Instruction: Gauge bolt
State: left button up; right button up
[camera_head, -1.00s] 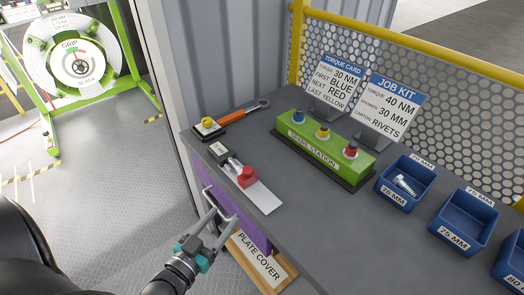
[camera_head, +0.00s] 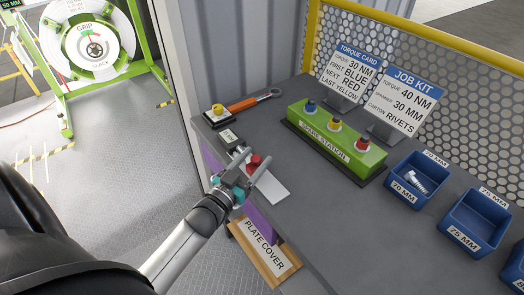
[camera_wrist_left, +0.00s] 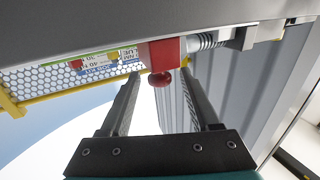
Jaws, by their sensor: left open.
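A silvery bolt (camera_head: 415,181) lies in the blue bin (camera_head: 401,198) labelled 70 MM on the right of the bench. A small device with a red block (camera_head: 254,162) and a pale plate (camera_head: 273,191) sits at the bench's left edge, partly hidden by my gripper. In the left wrist view its red block (camera_wrist_left: 163,52) has a rounded red knob (camera_wrist_left: 160,84) and a spring-like rod beside it. My left gripper (camera_head: 258,170) is open at this device. In the wrist view its fingers (camera_wrist_left: 161,82) stand either side of the knob, with gaps showing. My right gripper is out of view.
The green spare station (camera_head: 322,143) with blue, yellow and red knobs stands behind the device. An orange-handled wrench (camera_head: 243,104), the torque card (camera_head: 350,75) and the job kit card (camera_head: 405,98) are further back. Another blue bin (camera_head: 484,205), labelled 75 MM, is at right.

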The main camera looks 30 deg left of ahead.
pick_arm(q)
jog(key=shift+w, duration=1.95)
grip_shut()
